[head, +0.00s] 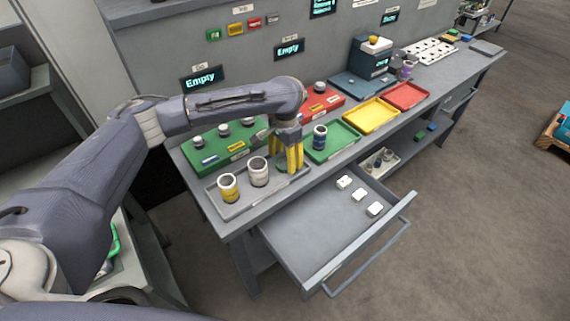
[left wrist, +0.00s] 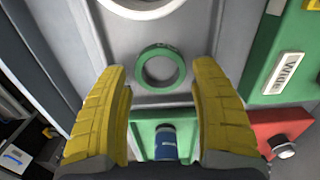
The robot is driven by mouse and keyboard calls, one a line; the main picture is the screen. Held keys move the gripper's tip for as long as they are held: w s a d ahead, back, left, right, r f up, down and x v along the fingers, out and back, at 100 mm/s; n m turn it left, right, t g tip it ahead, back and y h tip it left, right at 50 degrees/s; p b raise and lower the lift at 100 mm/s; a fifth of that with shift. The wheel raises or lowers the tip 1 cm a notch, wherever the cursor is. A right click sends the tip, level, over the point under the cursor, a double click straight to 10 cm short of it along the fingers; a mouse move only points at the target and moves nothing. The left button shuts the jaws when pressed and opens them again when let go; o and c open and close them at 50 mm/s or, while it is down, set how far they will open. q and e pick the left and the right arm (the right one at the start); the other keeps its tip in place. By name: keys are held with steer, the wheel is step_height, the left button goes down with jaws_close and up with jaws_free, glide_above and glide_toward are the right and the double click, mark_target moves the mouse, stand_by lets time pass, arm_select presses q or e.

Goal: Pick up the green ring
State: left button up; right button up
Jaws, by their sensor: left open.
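The green ring (left wrist: 160,49) lies flat on the grey tray in the left wrist view, just beyond my fingertips and roughly centred between them. My left gripper (left wrist: 158,72) is open, with a yellow finger on either side of the ring's line and nothing between them. In the head view my left gripper (head: 288,166) points down over the right end of the grey tray (head: 246,200) and mostly hides the ring. I cannot tell the exact height of the fingertips above it. My right gripper is not in view.
A green tray (head: 345,142) with a blue can (head: 320,137) is close on the right. An open drawer (head: 310,235) juts out in front.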

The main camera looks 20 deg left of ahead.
arm_select(q)
steer(key=shift+f, duration=1)
steer(key=shift+c, duration=0.4)
steer(key=c, duration=1)
steer(key=shift+c, duration=0.2)
